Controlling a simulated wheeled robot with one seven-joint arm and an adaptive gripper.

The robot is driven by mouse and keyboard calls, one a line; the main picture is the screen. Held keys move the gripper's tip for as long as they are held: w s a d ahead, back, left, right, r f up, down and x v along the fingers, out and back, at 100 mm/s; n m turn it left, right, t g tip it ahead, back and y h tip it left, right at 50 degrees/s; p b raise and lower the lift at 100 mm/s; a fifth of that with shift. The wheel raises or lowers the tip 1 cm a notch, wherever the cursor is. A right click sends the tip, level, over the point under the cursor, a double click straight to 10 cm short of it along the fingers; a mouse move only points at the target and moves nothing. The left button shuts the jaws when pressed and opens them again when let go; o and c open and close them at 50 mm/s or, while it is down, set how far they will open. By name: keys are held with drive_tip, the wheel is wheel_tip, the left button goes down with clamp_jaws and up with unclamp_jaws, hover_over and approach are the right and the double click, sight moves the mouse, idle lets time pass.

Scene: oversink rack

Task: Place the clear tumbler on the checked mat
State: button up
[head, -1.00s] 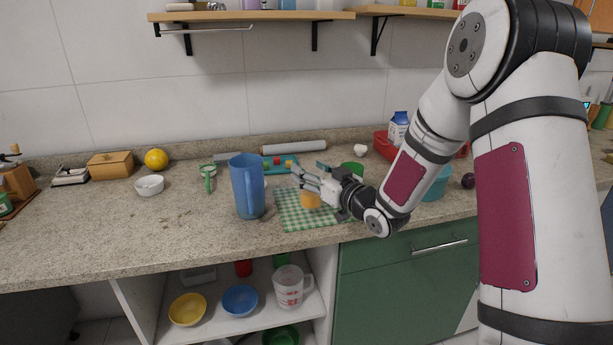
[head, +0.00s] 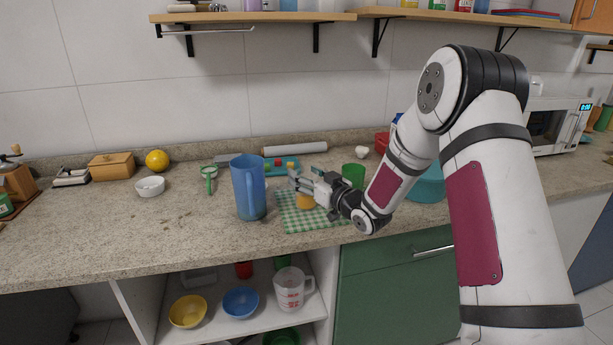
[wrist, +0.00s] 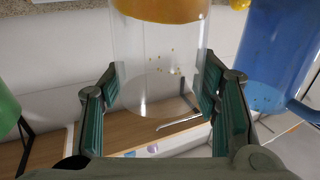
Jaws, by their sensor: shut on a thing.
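The clear tumbler, with orange contents in its lower part (head: 305,201), is in my gripper (head: 307,180) over the green-and-white checked mat (head: 290,222). In the wrist view the tumbler's clear wall (wrist: 160,75) stands between my two fingers (wrist: 165,115), which are shut on it. That view is upside down, and the tumbler's base is cut off by the top edge. The tumbler looks upright. I cannot tell whether its base touches the mat. My fingers hide its upper part in the head view.
A tall blue pitcher (head: 247,188) stands close on the left, by the mat's left edge. A green cup (head: 353,173) is close behind on the right. A teal tray (head: 283,164) with small items lies behind the mat.

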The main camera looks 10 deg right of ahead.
drive_tip(key=shift+f, duration=0.1)
drive_tip(key=o, duration=1.2)
drive_tip(key=shift+o, duration=0.2)
drive_tip(key=s+d+r+m+g+h, duration=0.1)
drive_tip(key=s+d+r+g+h, duration=0.15)
drive_tip(key=s, duration=0.65)
drive_tip(key=s+d+r+m+g+h, duration=0.1)
drive_tip(key=s+d+r+g+h, duration=0.15)
drive_tip(key=s, duration=0.55)
drive_tip(key=s+d+r+m+g+h, duration=0.1)
drive_tip(key=s+d+r+g+h, duration=0.2)
drive_tip(key=s, duration=0.6)
drive_tip(key=s+a+g, duration=0.3)
drive_tip(key=s+a, duration=0.1)
drive_tip(key=s, duration=0.9)
drive_tip(key=s+a+m+g+y, duration=0.1)
drive_tip(key=s+a+g, duration=0.2)
drive_tip(key=s, duration=1.1)
drive_tip(key=shift+a, duration=0.45)
